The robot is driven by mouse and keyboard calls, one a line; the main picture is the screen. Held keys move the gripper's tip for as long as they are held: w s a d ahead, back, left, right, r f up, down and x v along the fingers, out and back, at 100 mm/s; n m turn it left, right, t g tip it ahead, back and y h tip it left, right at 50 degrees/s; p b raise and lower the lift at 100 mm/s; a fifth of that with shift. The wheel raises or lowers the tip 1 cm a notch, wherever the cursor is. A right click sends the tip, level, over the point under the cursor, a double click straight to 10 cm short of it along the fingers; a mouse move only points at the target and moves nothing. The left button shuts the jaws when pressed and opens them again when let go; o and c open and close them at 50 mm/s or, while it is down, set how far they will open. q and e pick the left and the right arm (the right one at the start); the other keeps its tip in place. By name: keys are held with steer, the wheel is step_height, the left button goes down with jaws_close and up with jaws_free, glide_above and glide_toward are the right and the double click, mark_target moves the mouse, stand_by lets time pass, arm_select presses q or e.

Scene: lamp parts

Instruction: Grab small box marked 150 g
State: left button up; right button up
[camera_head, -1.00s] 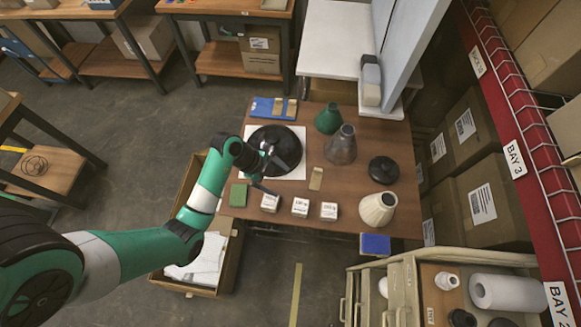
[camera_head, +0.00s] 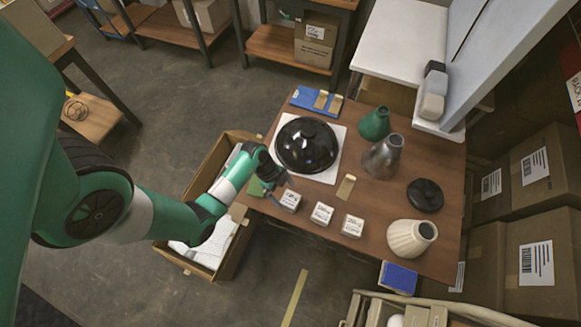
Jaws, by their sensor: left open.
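Three small white boxes with printed labels stand in a row near the front of the brown table: a left box (camera_head: 290,201), a middle box (camera_head: 322,213) and a right box (camera_head: 352,226). The print is too small to read for certain, so I cannot tell which one is marked 150 g. My left gripper (camera_head: 279,189) is open, beside and just above the left box. I cannot tell whether it touches the box. My right gripper is not in view.
A black dome shade (camera_head: 307,144) lies on a white sheet behind the gripper. Green (camera_head: 374,124), grey (camera_head: 383,157) and cream (camera_head: 412,238) shades and a black disc (camera_head: 425,195) stand to the right. An open carton (camera_head: 238,243) is below the table's left edge.

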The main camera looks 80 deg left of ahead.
mark_target(291, 199)
arm_select(q)
steer(key=b+x, duration=0.3)
steer(key=x, duration=0.2)
steer(key=shift+w+d+f, duration=0.15)
steer(key=shift+w+f, duration=0.1)
steer(key=shift+c, duration=0.2)
steer(key=shift+r, duration=0.1)
steer(key=c, duration=1.3)
steer(key=shift+r+p, duration=0.4)
steer(key=shift+r, duration=0.1)
step_height(291, 199, up, 3)
steer(key=shift+p, duration=0.9)
steer(key=s+d+r+p, duration=0.2)
steer(key=d+r, duration=0.1)
steer(key=d, duration=0.1)
steer(key=s+d+r+p, duration=0.2)
steer(key=d+r, duration=0.1)
steer(key=d, duration=0.1)
steer(key=s+d+r+p, duration=0.2)
steer(key=d+r, duration=0.1)
steer(key=d, duration=0.1)
steer(key=shift+s+d, duration=0.2)
steer(key=shift+s, duration=0.1)
